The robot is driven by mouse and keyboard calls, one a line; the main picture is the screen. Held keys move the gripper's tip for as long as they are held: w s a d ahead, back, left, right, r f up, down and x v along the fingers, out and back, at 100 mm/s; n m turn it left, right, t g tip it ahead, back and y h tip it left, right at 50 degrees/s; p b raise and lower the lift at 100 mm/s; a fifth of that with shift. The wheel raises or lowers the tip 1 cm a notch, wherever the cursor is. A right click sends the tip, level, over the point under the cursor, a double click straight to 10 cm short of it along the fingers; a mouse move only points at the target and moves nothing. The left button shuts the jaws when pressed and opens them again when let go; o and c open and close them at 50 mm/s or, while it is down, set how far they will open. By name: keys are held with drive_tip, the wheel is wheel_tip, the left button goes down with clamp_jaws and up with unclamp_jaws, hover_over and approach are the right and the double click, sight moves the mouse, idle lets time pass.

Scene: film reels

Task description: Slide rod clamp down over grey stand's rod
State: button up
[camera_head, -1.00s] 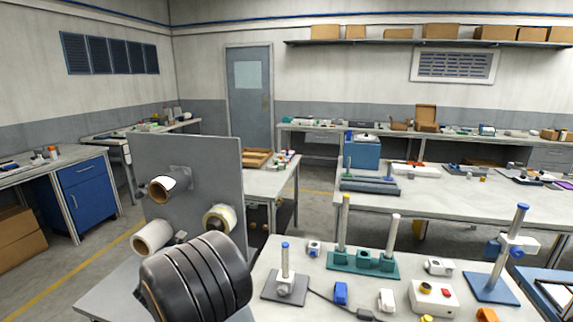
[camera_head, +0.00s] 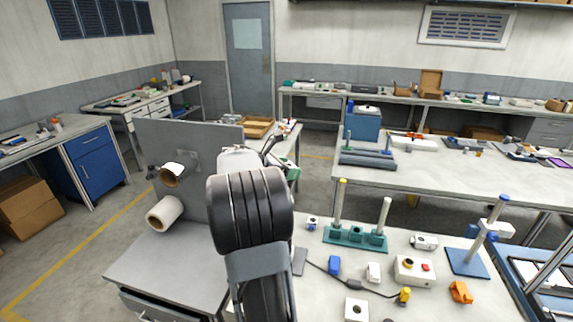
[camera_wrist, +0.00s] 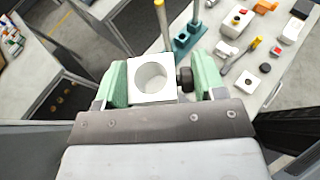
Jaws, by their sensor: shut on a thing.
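My gripper (camera_wrist: 163,84) is shut on the rod clamp (camera_wrist: 137,92), a white block with a large round hole and a black knob on its right side. The green fingers press it from both sides. The hole shows empty, with a grey surface behind it. In the head view, part of my gripper (camera_head: 292,170) shows beyond my dark arm; the clamp cannot be made out there. The grey stand's base (camera_head: 299,262) shows only as a sliver at the right of my arm. Its rod is hidden in the head view, and I cannot find the stand in the wrist view.
Right of my arm stands a teal stand (camera_head: 352,240) with two upright rods, one yellow-topped. A blue stand (camera_head: 467,263) carries another white clamp. A grey upright panel (camera_head: 190,150) is at left.

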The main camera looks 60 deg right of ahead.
wheel_tip(320, 180, down, 10)
drive_tip(key=b, duration=0.7)
drive_tip(key=shift+r, duration=0.2)
drive_tip(key=shift+f, duration=0.1)
drive_tip(key=shift+a+f+b, duration=0.1)
drive_tip(key=shift+f+b, duration=1.7)
drive_tip(key=shift+f, duration=0.6)
drive_tip(key=shift+f, duration=0.15)
drive_tip(key=shift+f+b, duration=1.6)
drive_tip(key=shift+f, duration=0.75)
drive_tip(key=shift+f, duration=0.1)
drive_tip(key=shift+f+b, duration=1.6)
drive_tip(key=shift+f, duration=0.8)
drive_tip(key=shift+f, duration=0.15)
